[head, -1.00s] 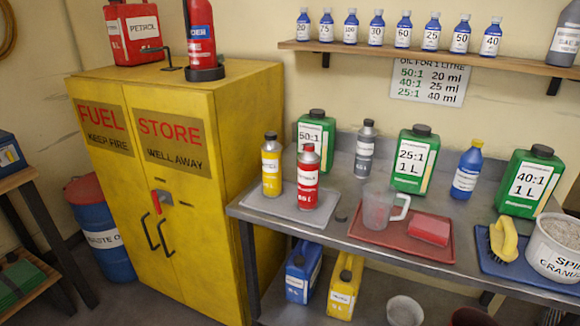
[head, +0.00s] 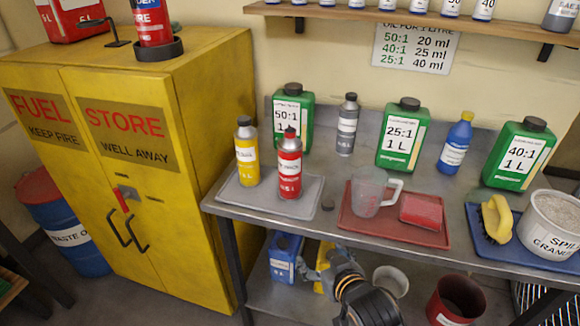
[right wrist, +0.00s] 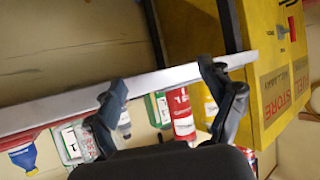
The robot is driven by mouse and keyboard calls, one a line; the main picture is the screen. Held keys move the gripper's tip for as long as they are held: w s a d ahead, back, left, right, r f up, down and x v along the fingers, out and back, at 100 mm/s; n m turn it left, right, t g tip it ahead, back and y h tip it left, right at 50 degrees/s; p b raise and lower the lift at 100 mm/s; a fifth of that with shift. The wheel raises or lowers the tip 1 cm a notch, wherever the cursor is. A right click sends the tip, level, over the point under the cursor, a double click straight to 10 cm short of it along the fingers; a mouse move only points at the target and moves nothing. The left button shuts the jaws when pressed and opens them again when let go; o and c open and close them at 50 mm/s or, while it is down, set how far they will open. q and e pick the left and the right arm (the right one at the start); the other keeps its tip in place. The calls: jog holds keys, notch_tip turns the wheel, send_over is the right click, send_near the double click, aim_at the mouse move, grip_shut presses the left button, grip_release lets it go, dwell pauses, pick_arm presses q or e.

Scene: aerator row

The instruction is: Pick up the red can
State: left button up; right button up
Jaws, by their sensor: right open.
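In the right wrist view, the picture is turned over; the red can (right wrist: 181,112) shows beyond the bench edge, between the open fingers (right wrist: 160,80). My left gripper is not in view.
A grey bottle (head: 347,125) and green jug (head: 293,118) stand behind the can. A measuring jug (head: 368,192) sits on a red tray (head: 385,228) to the right. A yellow cabinet (head: 190,110) stands left. The bench edge (head: 350,238) lies between gripper and can.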

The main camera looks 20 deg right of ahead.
aim_at(294, 168)
jog(key=w+r+t+y, duration=0.1)
jog(key=w+r+t, duration=0.5)
jog(key=r, duration=0.6)
jog(key=w, duration=0.6)
jog(key=w+a+p, duration=0.1)
jog(key=w, duration=0.2)
jog(key=shift+r, duration=0.15)
jog(key=shift+w+a+r+p, duration=0.15)
jog(key=shift+w+p, duration=0.1)
jog(key=shift+w, duration=0.7)
jog(key=shift+w+d+r+p, duration=0.1)
jog(key=shift+w+p, duration=0.1)
jog(key=shift+w, duration=0.8)
jog(key=shift+w+a+r+p, duration=0.15)
jog(key=shift+w+p, duration=0.1)
jog(key=shift+w, duration=0.7)
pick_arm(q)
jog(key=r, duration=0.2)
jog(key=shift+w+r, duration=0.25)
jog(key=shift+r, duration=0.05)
pick_arm(e)
jog(key=shift+d, duration=0.1)
jog(key=shift+s, duration=0.1)
jog(key=shift+c, duration=0.4)
jog(key=c, duration=1.1)
jog(key=shift+c, duration=0.9)
jog(key=shift+r, duration=0.2)
